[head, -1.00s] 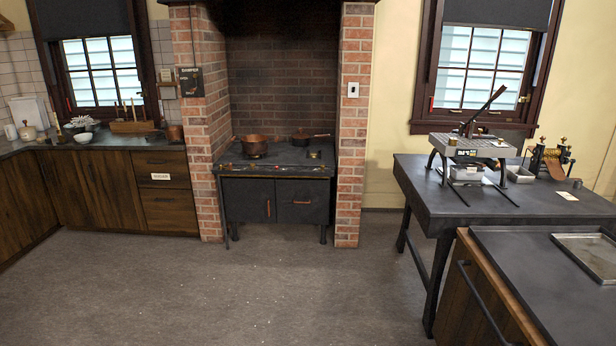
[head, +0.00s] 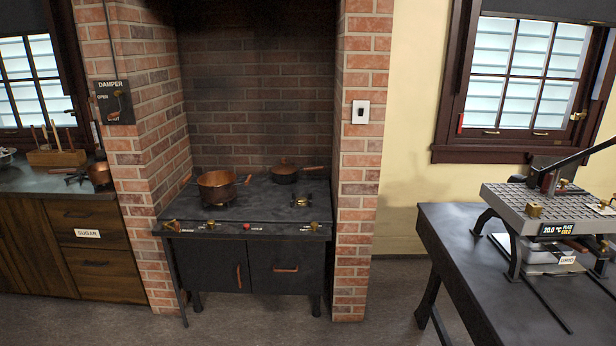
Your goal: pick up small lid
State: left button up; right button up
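A small dark pan (head: 284,176) with a copper-coloured handle stands at the back right of the stove top (head: 255,208). What looks like a small lid (head: 284,166) with a knob sits on it; the detail is too small to be sure. An open copper pot (head: 217,186) stands at the left of the stove, with no lid on it. Neither of my grippers shows in the head view.
The stove stands in a brick alcove with brick pillars (head: 359,150) on both sides. A dark table (head: 450,235) with a press-like machine (head: 550,212) is at the right. A wooden cabinet (head: 30,250) is at the left. Some floor is clear before the stove.

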aim_at(284, 168)
jog(key=i+u, duration=0.1)
jog(key=i, duration=0.5)
jog(key=i+u, duration=0.1)
jog(key=i, duration=0.55)
jog(key=i+l+u, duration=0.15)
jog(key=i, duration=0.45)
jog(key=i+l+u, duration=0.1)
jog(key=i, duration=0.5)
